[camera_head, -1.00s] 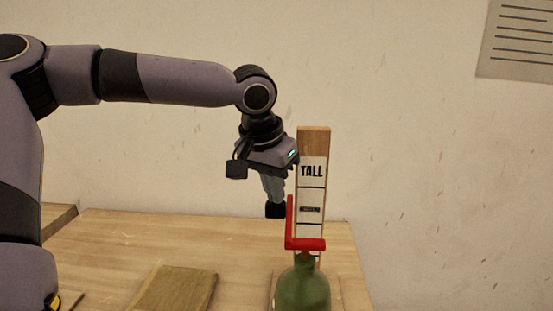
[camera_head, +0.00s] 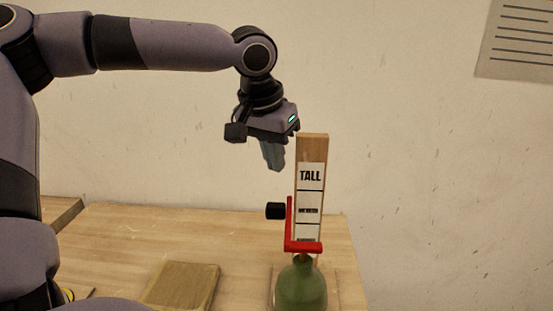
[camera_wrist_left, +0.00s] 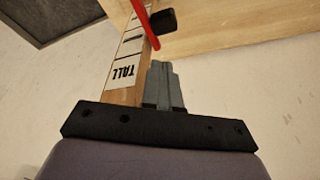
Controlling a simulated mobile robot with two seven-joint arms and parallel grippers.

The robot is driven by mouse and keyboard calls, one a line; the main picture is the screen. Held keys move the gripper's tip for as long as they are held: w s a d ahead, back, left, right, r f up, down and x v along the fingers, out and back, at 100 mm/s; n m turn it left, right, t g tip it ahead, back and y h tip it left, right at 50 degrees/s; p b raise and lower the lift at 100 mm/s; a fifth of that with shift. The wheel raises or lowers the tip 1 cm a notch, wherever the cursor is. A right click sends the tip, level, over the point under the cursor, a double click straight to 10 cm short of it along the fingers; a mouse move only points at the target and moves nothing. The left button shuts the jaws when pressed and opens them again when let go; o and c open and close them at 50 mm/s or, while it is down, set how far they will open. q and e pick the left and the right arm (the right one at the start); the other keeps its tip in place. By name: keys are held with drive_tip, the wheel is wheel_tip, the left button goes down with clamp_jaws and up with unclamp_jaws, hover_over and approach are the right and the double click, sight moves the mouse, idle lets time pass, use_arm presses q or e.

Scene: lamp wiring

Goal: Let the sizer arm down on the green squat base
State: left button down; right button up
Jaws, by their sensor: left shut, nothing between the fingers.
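The green squat base (camera_head: 300,287) stands at the front right of the table, below the sizer. The red sizer arm (camera_head: 305,247) lies level at the base's top and appears to touch it; I cannot tell how firmly. Its black knob (camera_head: 275,211) sticks out to the left. The wooden post (camera_head: 312,150) marked TALL stands upright behind it. In the left wrist view the red arm (camera_wrist_left: 143,20), the knob (camera_wrist_left: 162,20) and the post (camera_wrist_left: 124,72) show too. My left gripper (camera_head: 275,168) is shut and empty above the knob, apart from it. My right gripper is not in view.
A flat wooden block (camera_head: 182,286) lies on the table (camera_head: 130,235) left of the base. A striped sheet (camera_head: 517,40) hangs on the wall at upper right. The table's middle is otherwise clear.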

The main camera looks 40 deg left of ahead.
use_arm(q)
wheel_tip(320, 180, up, 8)
idle(0.5)
idle(0.5)
